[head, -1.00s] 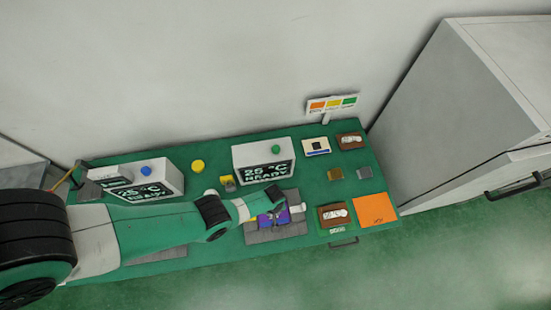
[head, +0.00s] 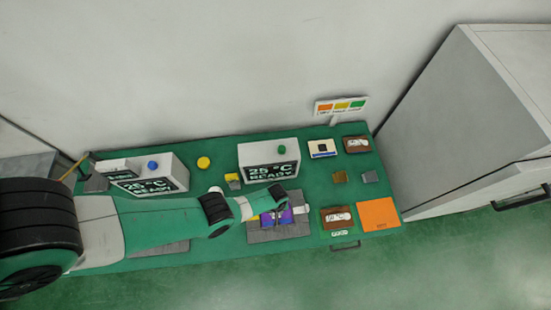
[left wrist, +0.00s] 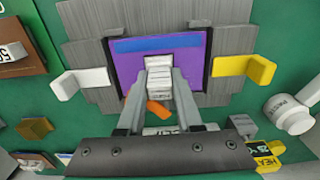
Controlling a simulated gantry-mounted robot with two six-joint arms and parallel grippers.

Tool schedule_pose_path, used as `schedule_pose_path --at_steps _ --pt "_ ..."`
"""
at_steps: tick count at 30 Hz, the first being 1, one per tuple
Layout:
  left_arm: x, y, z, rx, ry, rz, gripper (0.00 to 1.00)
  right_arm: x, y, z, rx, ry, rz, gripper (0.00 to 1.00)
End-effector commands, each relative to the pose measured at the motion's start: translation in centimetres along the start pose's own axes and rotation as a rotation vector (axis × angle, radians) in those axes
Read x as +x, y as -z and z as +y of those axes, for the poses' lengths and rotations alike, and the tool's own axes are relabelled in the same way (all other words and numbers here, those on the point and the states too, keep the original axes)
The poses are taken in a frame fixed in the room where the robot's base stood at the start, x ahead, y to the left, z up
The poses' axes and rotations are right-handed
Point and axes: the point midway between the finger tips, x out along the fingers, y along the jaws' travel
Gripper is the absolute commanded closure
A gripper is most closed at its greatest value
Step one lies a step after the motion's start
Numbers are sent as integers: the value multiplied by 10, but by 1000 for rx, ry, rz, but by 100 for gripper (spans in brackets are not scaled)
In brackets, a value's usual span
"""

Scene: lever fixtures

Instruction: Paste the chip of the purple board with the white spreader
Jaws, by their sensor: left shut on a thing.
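The purple board (left wrist: 125,75) lies flat in a dark-edged holder on a grey mat, with a blue strip along one edge. It also shows in the head view (head: 285,216), partly under my left arm. My left gripper (left wrist: 159,82) is over the board, shut on a pale ribbed piece (left wrist: 159,88) that looks like the white spreader. The piece covers the board's middle, so the chip is hidden or cannot be told apart from it. Whether the piece touches the board is unclear. My right gripper is not in view.
A white lever (left wrist: 82,80) and a yellow lever (left wrist: 247,68) stand on either side of the board. Two white display boxes (head: 268,160) stand behind and left.

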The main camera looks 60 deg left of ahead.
Motion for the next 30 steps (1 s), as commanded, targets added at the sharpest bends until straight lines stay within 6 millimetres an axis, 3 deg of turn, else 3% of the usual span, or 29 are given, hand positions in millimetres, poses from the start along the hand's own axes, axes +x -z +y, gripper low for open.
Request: schedule_pose_path --at_steps 21,30 --pt "-85 0 0 0 0 0 100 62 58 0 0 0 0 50" --pt "-89 0 0 0 0 0 100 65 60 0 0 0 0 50"
